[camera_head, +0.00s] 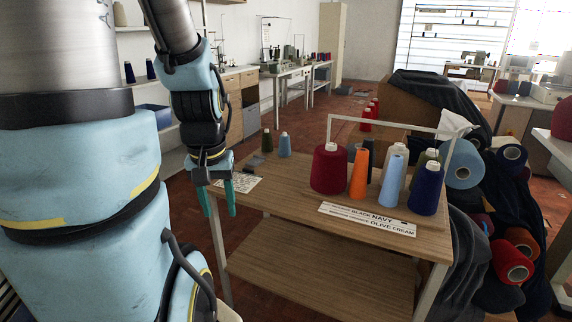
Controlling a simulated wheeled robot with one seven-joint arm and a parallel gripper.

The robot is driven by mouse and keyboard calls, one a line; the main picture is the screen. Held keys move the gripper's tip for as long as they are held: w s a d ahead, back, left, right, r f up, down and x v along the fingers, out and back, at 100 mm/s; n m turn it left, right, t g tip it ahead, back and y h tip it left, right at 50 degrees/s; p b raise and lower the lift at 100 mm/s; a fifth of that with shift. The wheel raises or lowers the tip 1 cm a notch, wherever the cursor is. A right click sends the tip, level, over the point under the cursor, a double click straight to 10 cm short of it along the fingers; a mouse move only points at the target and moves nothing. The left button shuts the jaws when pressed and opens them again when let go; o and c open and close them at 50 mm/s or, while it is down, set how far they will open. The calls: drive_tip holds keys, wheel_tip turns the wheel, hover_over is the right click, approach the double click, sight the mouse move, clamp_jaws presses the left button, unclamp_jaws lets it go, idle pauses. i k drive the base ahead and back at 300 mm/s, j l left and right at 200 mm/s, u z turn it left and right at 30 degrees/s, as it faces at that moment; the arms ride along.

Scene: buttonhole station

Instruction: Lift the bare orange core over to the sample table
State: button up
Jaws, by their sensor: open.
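The bare orange core (358,174) is a slim orange cone standing upright on the wooden trolley top (283,193). It is between a wide dark red cone of thread (330,168) on its left and a pale blue cone (393,182) on its right. My gripper (218,201) hangs at the trolley's left edge with its teal fingers pointing down, open and empty. It is apart from the orange core, to its left. I cannot tell for certain which table is the sample table.
A dark blue cone (426,189) and others stand close by the core. A white rail (390,125) crosses above them. A label strip (367,219) lies in front. Two small cones stand at the back left. Fabric and spools (463,164) crowd the right side.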

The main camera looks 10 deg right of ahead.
sight(358, 188)
drive_tip(key=k+l+u, duration=0.1)
drive_tip(key=l+u, duration=0.2)
drive_tip(key=u, duration=0.15)
drive_tip(key=k+l+u, duration=0.15)
drive_tip(key=u, duration=0.35)
drive_tip(key=k+l+u, duration=0.2)
drive_tip(key=u, duration=0.25)
drive_tip(key=k+l, duration=0.35)
drive_tip(key=k, duration=0.2)
